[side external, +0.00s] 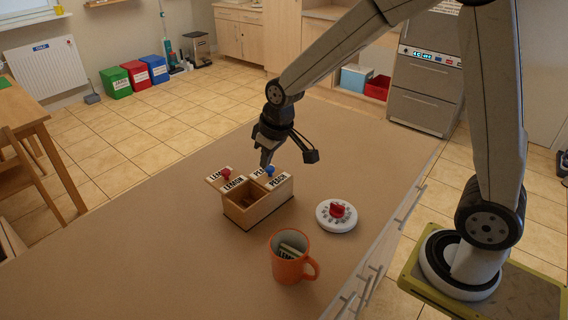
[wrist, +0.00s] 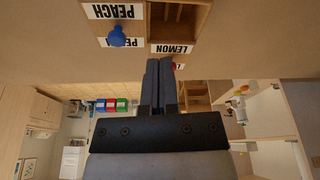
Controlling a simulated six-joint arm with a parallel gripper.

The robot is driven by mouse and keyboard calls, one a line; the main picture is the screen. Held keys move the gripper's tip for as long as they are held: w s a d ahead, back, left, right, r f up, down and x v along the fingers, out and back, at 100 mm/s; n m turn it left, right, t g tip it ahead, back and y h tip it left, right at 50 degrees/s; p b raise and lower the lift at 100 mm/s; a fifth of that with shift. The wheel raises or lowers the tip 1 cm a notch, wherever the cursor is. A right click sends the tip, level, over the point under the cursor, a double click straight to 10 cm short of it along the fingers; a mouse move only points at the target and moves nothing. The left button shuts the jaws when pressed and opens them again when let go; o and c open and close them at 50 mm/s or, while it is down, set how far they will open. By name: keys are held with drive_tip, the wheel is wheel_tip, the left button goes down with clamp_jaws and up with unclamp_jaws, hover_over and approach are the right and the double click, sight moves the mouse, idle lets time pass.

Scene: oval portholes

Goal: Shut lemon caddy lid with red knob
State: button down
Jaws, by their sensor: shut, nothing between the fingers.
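The wooden caddy (side external: 262,212) stands on the counter with LEMON and PEACH labels. Its lemon compartment is open, and the inside shows in the wrist view (wrist: 180,18). The lemon lid (side external: 214,178) with its red knob (side external: 226,173) sits back at the far side of that opening. In the wrist view the red knob (wrist: 175,66) is mostly hidden by my fingers. The peach side has a blue knob (side external: 270,170), also in the wrist view (wrist: 117,36). My gripper (side external: 265,164) is shut and empty, pointing down at the caddy's far side, close to the blue knob in the side view.
A white round dial with a red knob (side external: 337,211) lies right of the caddy. An orange mug (side external: 290,260) holding something stands in front. The counter (side external: 150,240) left of the caddy is clear. Its right edge has drawer handles.

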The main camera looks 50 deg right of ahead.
wheel_tip(320, 180, up, 2)
drive_tip(key=r+n, duration=0.1)
drive_tip(key=n, duration=0.1)
hover_over(216, 176)
drive_tip(key=shift+s+d+f+y, duration=0.15)
drive_tip(key=shift+f+y, duration=0.1)
drive_tip(key=shift+y, duration=0.15)
drive_tip(key=shift+f, duration=0.15)
drive_tip(key=shift+s+d+f, duration=0.1)
drive_tip(key=shift+s+f, duration=0.1)
drive_tip(key=shift+f, duration=2.1)
drive_tip(key=shift+s+f, duration=0.15)
drive_tip(key=shift+f, duration=2.15)
drive_tip(key=shift+s, duration=0.1)
drive_tip(key=shift+s+a, duration=0.15)
drive_tip(key=shift+s, duration=1.85)
drive_tip(key=shift+s+a, duration=0.1)
drive_tip(key=shift+s, duration=1.9)
drive_tip(key=shift+f, duration=0.1)
